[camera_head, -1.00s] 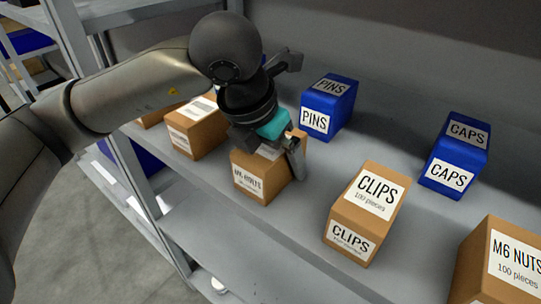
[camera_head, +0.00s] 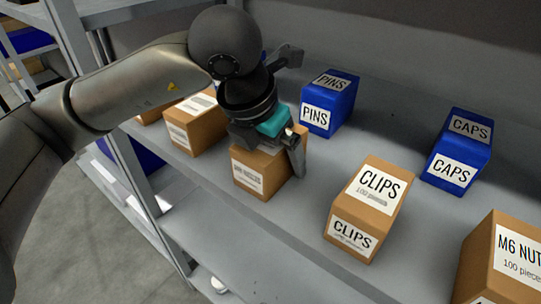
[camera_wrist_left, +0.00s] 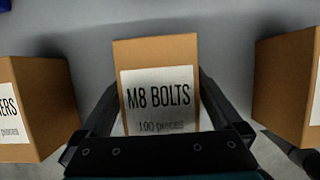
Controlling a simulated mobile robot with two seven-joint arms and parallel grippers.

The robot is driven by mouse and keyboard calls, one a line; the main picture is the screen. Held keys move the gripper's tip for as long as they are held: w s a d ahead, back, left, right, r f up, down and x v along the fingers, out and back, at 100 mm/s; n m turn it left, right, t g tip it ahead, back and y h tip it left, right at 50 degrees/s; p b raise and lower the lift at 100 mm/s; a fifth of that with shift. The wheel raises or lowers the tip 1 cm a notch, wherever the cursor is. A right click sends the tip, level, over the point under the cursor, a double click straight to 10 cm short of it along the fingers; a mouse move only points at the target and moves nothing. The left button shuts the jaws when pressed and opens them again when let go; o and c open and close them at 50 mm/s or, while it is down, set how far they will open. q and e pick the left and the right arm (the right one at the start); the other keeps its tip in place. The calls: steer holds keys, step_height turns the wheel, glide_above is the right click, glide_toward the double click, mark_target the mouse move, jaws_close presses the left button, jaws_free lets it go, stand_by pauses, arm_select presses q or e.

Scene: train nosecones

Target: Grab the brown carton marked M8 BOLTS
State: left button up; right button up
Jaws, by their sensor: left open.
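The brown carton marked M8 BOLTS (camera_head: 262,172) stands on the shelf, its white label facing the front edge. In the left wrist view the carton (camera_wrist_left: 156,58) is centred, with its M8 BOLTS label readable. My left gripper (camera_head: 272,150) is open over the carton from above, one finger showing along its right side. In the wrist view the fingers of the gripper (camera_wrist_left: 160,110) lie on either side of the carton; whether they touch it I cannot tell. The arm hides part of the carton's top. My right gripper is not in view.
A brown carton (camera_head: 196,125) stands close on the left, and the CLIPS carton (camera_head: 366,210) stands to the right. Blue PINS (camera_head: 328,103) and CAPS (camera_head: 458,150) boxes stand behind. The M6 NUTS carton (camera_head: 480,275) is at the far right. Bare shelf lies between them.

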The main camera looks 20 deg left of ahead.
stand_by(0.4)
arm_select(q)
jaws_close()
stand_by(0.7)
